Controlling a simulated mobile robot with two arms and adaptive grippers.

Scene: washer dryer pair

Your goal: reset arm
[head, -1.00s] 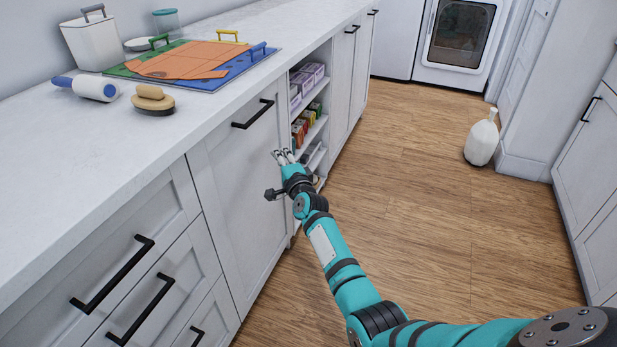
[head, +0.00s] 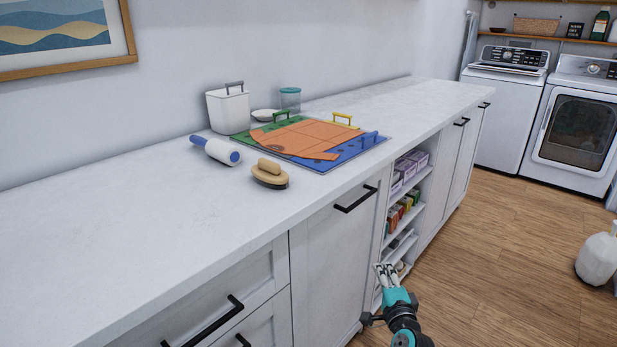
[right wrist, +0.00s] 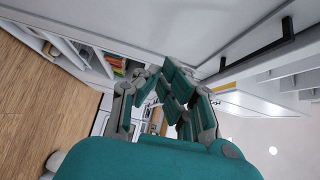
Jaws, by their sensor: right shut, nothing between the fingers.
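My right gripper (head: 386,274) is low at the bottom of the head view, in front of the cabinet fronts and beside the open shelf unit (head: 405,216). It is shut and holds nothing. In the right wrist view its teal and grey fingers (right wrist: 168,82) are close together, with a white cabinet panel near them. Whether it touches the cabinet I cannot tell. My left gripper is not in view.
A washer (head: 505,100) and dryer (head: 578,125) stand at the back. A white jug (head: 598,258) is on the floor.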

